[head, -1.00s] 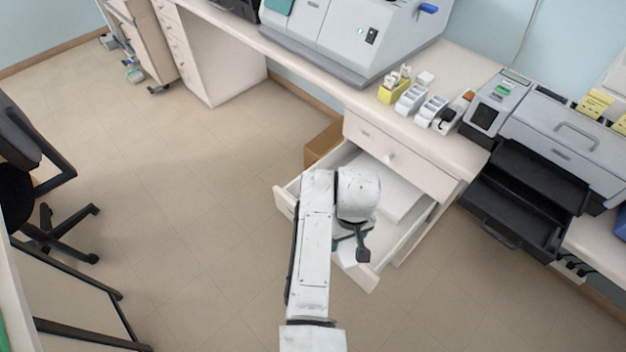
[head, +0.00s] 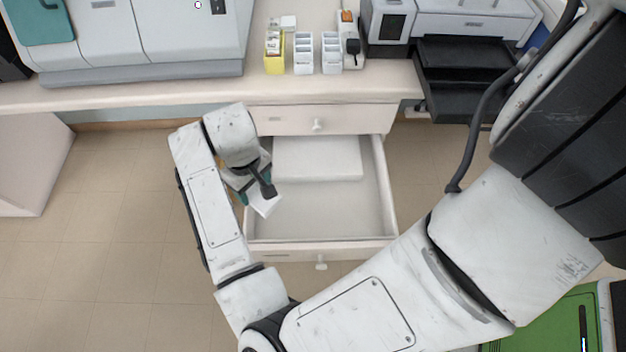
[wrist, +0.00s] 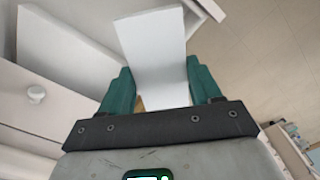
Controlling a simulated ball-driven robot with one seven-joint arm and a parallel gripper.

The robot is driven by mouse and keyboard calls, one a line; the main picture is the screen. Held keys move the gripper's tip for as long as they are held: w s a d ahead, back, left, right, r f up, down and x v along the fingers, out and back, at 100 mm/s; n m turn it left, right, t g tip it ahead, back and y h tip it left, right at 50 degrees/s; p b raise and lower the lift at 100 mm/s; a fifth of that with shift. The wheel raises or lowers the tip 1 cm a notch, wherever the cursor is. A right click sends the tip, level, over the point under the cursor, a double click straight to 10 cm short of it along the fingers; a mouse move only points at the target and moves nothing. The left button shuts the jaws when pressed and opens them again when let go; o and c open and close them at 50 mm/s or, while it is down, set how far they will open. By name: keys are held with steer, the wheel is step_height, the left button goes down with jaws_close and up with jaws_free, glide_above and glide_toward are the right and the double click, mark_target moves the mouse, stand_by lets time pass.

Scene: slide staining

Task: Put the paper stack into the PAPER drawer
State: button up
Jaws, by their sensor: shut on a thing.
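The paper stack (wrist: 152,45) is a white slab held between the teal fingers of my gripper (wrist: 162,88) in the wrist view. In the head view a white corner of it (head: 265,204) shows below my gripper (head: 256,193), over the left side of the open drawer (head: 320,215). My wrist hides part of the stack and of the drawer's left wall. The drawer is pulled out under the counter. A flat white block (head: 318,158) lies at its back. Its front and right floor are bare. I cannot read a label on the drawer.
A closed drawer (head: 345,120) sits above the open one. The counter (head: 200,96) holds a yellow box (head: 274,52), white racks (head: 304,53) and a machine with a black tray (head: 460,60). Floor (head: 100,240) is clear at left.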

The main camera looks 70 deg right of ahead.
steer(key=s+d+f+m+b, duration=0.5)
steer(key=s+b, duration=0.3)
steer(key=s, duration=0.3)
steer(key=s+d+f+m+b, duration=0.3)
steer(key=s+f+m+b, duration=0.25)
steer(key=s+b, duration=0.4)
steer(key=b, duration=0.2)
glide_above(300, 215)
steer(key=s, duration=0.1)
steer(key=shift+n, duration=0.45)
step_height(300, 215, down, 9)
steer(key=shift+s+d+f, duration=0.1)
steer(key=shift+w+f, duration=0.55)
steer(key=shift+w+f+b, duration=0.15)
steer(key=shift+f+b, duration=0.15)
steer(key=shift+f, duration=1.3)
steer(key=shift+f, duration=0.1)
steer(key=o, duration=1.1)
steer(key=shift+o, duration=0.2)
